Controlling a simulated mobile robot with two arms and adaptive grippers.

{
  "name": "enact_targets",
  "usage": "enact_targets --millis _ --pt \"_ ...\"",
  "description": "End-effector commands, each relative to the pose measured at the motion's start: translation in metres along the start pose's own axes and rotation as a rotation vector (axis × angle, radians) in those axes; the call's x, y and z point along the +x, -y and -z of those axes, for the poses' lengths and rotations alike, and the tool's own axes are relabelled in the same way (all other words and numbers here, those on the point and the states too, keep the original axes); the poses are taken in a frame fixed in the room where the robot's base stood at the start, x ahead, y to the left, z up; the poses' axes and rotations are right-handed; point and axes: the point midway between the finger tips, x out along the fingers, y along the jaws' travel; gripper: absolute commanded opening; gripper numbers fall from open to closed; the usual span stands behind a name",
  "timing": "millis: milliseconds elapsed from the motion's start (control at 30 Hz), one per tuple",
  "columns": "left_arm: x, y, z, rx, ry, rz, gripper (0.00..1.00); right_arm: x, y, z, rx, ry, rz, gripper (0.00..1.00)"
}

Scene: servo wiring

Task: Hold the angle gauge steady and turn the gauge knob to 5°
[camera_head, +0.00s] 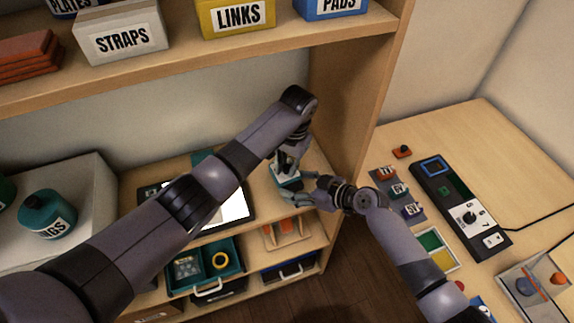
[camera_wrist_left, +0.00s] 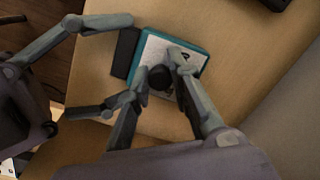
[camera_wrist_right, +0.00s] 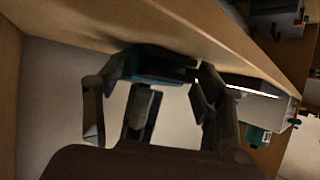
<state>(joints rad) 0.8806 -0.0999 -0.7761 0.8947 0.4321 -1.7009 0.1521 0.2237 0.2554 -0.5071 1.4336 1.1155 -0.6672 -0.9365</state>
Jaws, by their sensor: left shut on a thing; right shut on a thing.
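The angle gauge (camera_wrist_left: 200,62) is a teal-edged box with a white face and a dark block (camera_wrist_left: 125,52) at one side. It lies on the wooden shelf, and its teal edge also shows in the right wrist view (camera_wrist_right: 158,80). The round black knob (camera_wrist_left: 160,77) stands on its face. My left gripper (camera_head: 287,164) reaches down from above, its fingers shut on both sides of the knob. My right gripper (camera_head: 308,190) comes from the front right, shut on the gauge's dark block side. The dial marks and pointer are mostly hidden by my left fingers.
A dark tablet with a white screen (camera_head: 236,207) lies on the shelf, left of the gauge. The shelf's side panel (camera_head: 352,110) stands close on the right. A lower shelf holds a teal tray (camera_head: 240,262). A control box (camera_head: 462,205) sits on the right table.

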Motion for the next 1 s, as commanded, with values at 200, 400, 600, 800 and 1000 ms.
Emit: enact_targets --millis 200,400,600,800,1000 --pt "-0.003 -0.007 0.003 0.008 -0.013 -0.013 0.24 0.003 0.007 0.003 0.000 -0.005 0.014 0.48" --pt "-0.002 -0.006 0.003 0.006 -0.010 -0.010 0.37 0.002 0.005 0.002 -0.001 -0.004 0.010 0.48" --pt "-0.001 -0.004 0.001 0.003 -0.006 -0.007 0.40 0.001 0.003 0.002 -0.001 -0.003 0.005 0.48" --pt "-0.005 -0.003 0.002 0.001 -0.006 -0.005 0.40 0.001 0.002 0.001 -0.001 -0.002 0.003 0.48" --pt "-0.035 -0.002 0.002 0.001 -0.009 -0.006 0.40 0.001 0.001 0.001 -0.001 -0.002 0.002 0.48"
